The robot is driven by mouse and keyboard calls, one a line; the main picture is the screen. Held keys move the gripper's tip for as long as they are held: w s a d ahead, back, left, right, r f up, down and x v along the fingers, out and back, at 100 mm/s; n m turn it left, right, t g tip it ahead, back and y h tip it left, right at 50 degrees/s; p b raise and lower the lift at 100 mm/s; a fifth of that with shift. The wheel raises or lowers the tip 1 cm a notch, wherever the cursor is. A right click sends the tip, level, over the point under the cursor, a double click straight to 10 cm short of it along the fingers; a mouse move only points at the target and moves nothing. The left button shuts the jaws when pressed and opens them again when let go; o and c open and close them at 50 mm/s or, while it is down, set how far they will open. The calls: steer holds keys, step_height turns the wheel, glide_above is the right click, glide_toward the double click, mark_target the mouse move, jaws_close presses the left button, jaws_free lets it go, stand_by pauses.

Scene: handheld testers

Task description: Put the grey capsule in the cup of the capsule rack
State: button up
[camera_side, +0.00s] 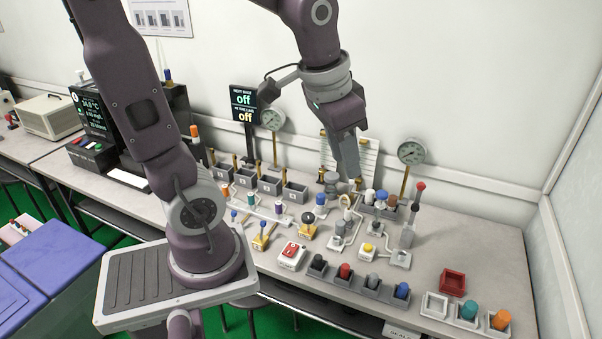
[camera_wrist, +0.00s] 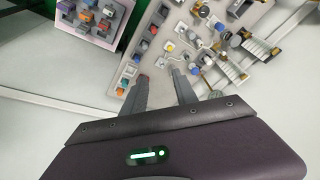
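A grey capsule (camera_side: 371,281) stands in a grey holder strip near the table's front edge, between a red capsule (camera_side: 345,271) and a blue one (camera_side: 402,290). It shows small in the wrist view (camera_wrist: 144,45). To the right, a pale row that looks like the capsule rack has an empty square cup (camera_side: 435,305), then a teal capsule (camera_side: 468,310) and an orange one (camera_side: 499,319). My gripper (camera_side: 350,176) points down above the back middle of the table, away from the grey capsule. In the wrist view its fingers (camera_wrist: 159,78) are apart with nothing between them.
An empty-looking red tray (camera_side: 453,282) lies behind the rack. Small testers, knobs and an upright lever (camera_side: 410,225) crowd the middle of the table. Gauges (camera_side: 412,151) stand on posts at the back.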

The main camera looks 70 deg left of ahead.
steer(key=shift+o, duration=0.5)
steer(key=s+d+r+t, duration=0.2)
steer(key=s+d, duration=0.2)
steer(key=s, duration=0.5)
steer(key=shift+s+d+h, duration=0.35)
steer(key=shift+h, duration=0.05)
steer(key=o, duration=0.3)
steer(key=shift+s+d, duration=0.1)
steer(key=shift+s, duration=0.25)
